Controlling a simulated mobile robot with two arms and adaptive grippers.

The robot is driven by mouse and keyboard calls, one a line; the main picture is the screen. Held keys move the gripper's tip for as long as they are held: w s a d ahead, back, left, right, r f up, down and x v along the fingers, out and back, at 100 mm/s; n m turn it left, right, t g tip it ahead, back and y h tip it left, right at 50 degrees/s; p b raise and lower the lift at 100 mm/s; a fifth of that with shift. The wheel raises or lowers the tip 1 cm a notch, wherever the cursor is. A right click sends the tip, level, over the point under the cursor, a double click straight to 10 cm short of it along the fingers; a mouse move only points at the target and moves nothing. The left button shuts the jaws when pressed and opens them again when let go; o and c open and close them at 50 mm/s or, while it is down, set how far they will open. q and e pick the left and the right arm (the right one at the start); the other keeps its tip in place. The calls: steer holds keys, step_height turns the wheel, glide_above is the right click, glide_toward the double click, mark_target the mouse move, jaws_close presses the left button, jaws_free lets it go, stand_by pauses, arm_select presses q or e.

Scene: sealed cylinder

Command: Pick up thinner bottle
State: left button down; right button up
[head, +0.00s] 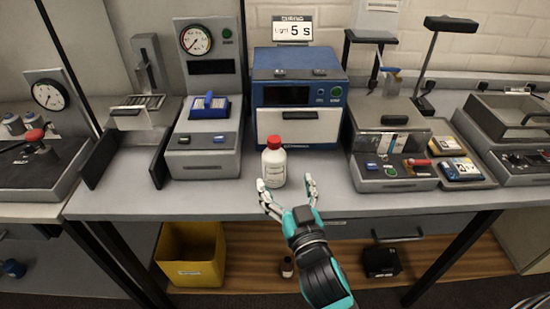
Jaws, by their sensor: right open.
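A white bottle with a red cap and a printed label (273,168) stands upright on the grey bench, in front of the blue machine. My right gripper (288,190) is open at the bench's front edge, just in front of the bottle. Its left finger is close to the bottle's lower left and its right finger is to the bottle's right. I cannot tell whether the left finger touches it. A small dark bottle (287,267) stands on the wooden shelf below. My left gripper is not in view.
The blue machine (299,86) stands behind the bottle under a "5 s" sign (293,29). Grey gauge devices stand left and a grey station (392,150) stands right. A yellow bin (190,254) and a black box (381,262) are below. The bench front (330,192) beside the bottle is clear.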

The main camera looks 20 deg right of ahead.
mark_target(274, 155)
steer(key=w, duration=0.4)
steer(key=shift+w+d+r+p, duration=0.1)
steer(key=shift+w+p, duration=0.25)
steer(key=shift+p, duration=0.05)
steer(key=w, duration=0.1)
steer(key=w+p, duration=0.1)
steer(key=w, duration=0.3)
steer(key=shift+w+d, duration=0.2)
steer(key=shift+d, duration=0.05)
steer(key=shift+w+f, duration=0.25)
steer(key=shift+w, duration=0.1)
steer(key=shift+s, duration=0.1)
steer(key=shift+c, duration=0.3)
steer(key=c, duration=1.3)
steer(key=shift+c, duration=0.6)
steer(key=shift+r, duration=0.15)
